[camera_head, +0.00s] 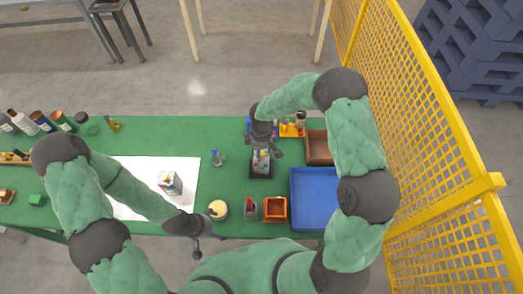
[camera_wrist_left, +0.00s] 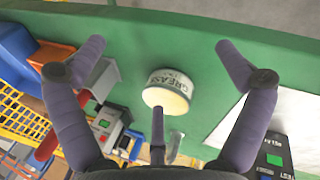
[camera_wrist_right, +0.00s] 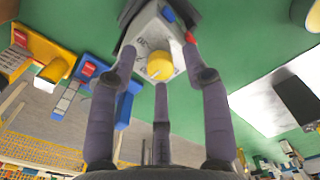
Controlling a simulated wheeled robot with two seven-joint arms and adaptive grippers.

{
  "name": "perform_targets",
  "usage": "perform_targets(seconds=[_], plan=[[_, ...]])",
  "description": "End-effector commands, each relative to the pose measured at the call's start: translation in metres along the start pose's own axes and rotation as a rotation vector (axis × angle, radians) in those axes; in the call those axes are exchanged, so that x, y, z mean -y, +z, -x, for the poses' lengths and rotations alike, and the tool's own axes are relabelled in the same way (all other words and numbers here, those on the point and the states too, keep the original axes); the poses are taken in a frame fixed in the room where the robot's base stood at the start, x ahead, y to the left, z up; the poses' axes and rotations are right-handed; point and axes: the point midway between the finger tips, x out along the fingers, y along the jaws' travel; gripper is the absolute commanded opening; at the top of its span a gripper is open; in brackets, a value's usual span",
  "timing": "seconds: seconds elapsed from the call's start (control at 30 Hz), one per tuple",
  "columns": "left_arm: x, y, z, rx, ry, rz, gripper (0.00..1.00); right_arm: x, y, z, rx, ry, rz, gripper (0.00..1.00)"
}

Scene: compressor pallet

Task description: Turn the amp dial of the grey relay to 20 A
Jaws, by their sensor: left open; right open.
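The grey relay (camera_head: 262,163) stands upright in a dark holder right of the table's middle. In the right wrist view the relay (camera_wrist_right: 146,32) shows its face with a round yellow dial (camera_wrist_right: 160,66) bearing a pale pointer mark; its scale is too small to read surely. My right gripper (camera_head: 266,143) is open just above the relay. Its fingers (camera_wrist_right: 163,76) are spread around the dial; whether they touch it I cannot tell. My left gripper (camera_head: 205,236) is open and empty near the table's front edge, with the grease tin (camera_wrist_left: 166,92) ahead of its fingers (camera_wrist_left: 158,60).
A second boxy device (camera_head: 170,183) stands on a white sheet (camera_head: 130,208) at left. A brown bin (camera_head: 318,150) is behind. A yellow fence (camera_head: 440,140) bounds the right.

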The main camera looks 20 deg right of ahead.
Motion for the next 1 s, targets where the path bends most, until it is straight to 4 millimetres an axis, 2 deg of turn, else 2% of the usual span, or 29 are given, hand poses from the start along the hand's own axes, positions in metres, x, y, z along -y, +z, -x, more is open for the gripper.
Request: perform_targets(seconds=[0.13,0.23,0.7,0.83,1.0], plan=[[0.0,0.0,0.0,0.0,0.0,0.0,1.0,-0.001,0.0,0.004,-0.001,0.002,0.0,0.48],[0.0,0.0,0.0,0.0,0.0,0.0,1.0,-0.002,-0.001,0.015,-0.002,0.004,0.0,0.48],[0.0,0.0,0.0,0.0,0.0,0.0,1.0,-0.001,0.0,0.101,-0.002,0.002,-0.001,0.48],[0.0,0.0,0.0,0.0,0.0,0.0,1.0,0.0,0.0,0.114,-0.001,0.001,0.0,0.48],[0.0,0.0,0.0,0.0,0.0,0.0,1.0,0.0,0.0,0.12,0.0,-0.001,0.001,0.48]])
